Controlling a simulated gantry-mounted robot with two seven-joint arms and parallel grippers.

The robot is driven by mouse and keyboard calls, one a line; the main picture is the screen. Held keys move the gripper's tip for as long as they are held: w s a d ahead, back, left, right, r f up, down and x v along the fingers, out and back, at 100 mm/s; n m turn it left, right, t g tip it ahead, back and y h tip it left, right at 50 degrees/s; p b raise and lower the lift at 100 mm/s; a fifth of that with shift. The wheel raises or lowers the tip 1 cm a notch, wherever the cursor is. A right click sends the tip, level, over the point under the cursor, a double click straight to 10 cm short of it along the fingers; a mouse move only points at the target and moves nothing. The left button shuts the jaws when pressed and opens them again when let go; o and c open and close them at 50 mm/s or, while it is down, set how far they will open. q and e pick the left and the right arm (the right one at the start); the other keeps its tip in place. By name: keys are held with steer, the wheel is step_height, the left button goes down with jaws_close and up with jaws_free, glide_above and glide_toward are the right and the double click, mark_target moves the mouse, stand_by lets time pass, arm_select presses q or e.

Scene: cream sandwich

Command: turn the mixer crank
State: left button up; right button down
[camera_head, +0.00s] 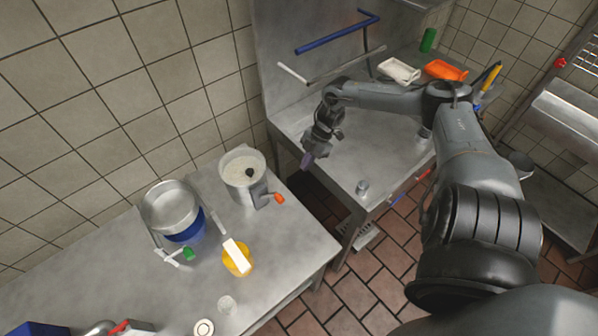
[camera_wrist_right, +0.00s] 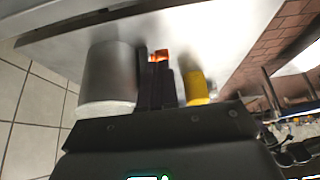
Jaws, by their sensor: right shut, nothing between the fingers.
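A metal pot (camera_head: 240,168) with pale contents and a black knob stands at the right end of the left counter. Its side crank ends in an orange handle (camera_head: 279,198). A wider metal bowl (camera_head: 170,207) with a blue band and a green crank handle (camera_head: 189,254) stands left of it. I cannot tell for certain which is the mixer. My right gripper (camera_head: 307,160) is shut and empty, right of and apart from the orange handle. In the right wrist view, its fingers (camera_wrist_right: 158,85) point towards an orange piece (camera_wrist_right: 160,55), beside a metal cylinder (camera_wrist_right: 108,75). My left gripper is not in view.
A yellow bowl (camera_head: 238,262) with a pale block across it sits in front of the pots. A small jar (camera_head: 204,327) is near the front edge. A gap separates this counter from the metal sink table (camera_head: 385,150), which holds white and orange trays (camera_head: 445,70).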

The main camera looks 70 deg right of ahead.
steer(key=r, duration=0.1)
steer(key=n+h+p, duration=0.1)
steer(key=n+p, duration=0.1)
steer(key=n, duration=1.6)
glide_toward(281, 197)
steer(key=shift+g, duration=0.3)
steer(key=x, duration=0.6)
steer(key=shift+w+a+f, duration=0.2)
steer(key=shift+f, duration=0.15)
